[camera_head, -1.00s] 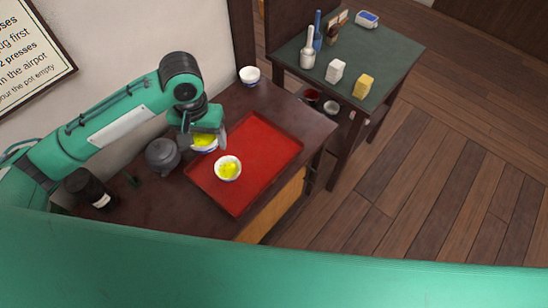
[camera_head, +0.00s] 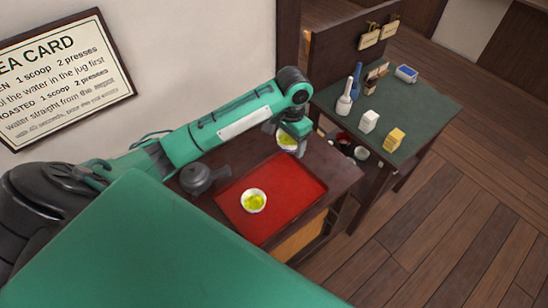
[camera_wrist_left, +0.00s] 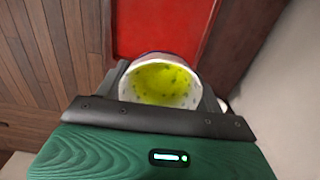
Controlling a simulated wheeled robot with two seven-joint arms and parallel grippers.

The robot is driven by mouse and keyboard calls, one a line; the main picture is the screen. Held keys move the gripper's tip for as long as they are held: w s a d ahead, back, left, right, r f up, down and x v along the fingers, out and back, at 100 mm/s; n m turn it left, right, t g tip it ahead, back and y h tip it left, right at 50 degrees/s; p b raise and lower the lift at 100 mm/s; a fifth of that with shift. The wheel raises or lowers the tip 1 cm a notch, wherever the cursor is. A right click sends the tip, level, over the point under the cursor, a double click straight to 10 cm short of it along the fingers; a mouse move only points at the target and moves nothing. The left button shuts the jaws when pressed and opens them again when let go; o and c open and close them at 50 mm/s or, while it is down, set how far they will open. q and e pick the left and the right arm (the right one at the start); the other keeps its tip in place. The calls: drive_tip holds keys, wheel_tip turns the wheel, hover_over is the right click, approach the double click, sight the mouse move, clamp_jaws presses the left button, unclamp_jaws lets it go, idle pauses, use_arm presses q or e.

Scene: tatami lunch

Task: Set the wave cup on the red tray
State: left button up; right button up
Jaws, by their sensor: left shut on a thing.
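My left gripper (camera_head: 291,137) is shut on a white cup (camera_head: 287,142) holding yellow-green tea. In the left wrist view the held cup (camera_wrist_left: 160,84) sits upright between the fingers and shows a dark bluish rim; its outer pattern is too small to tell. The gripper holds it by the far end of the red tray (camera_head: 290,190), which also shows beyond the cup in the left wrist view (camera_wrist_left: 160,25). A second white cup (camera_head: 254,201) with yellow-green tea stands on the near part of the tray. My right gripper is not in view.
A dark grey teapot (camera_head: 198,179) stands left of the tray. A green-topped table (camera_head: 420,110) at the right holds bottles, a white box (camera_head: 369,121), a yellow box (camera_head: 394,139) and a blue-white dish (camera_head: 406,74). The tray's right half is clear.

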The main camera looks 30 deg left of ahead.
use_arm(q)
drive_tip(key=p, duration=0.2)
hover_over(286, 184)
wheel_tip(286, 184, down, 16)
drive_tip(key=shift+r, duration=0.2)
drive_tip(key=shift+f, duration=2.1)
drive_tip(key=shift+f, duration=0.1)
drive_tip(key=o, duration=1)
drive_tip(key=shift+o, duration=0.4)
wheel_tip(286, 184, up, 12)
drive_tip(key=b, duration=0.1)
drive_tip(key=shift+d, duration=0.1)
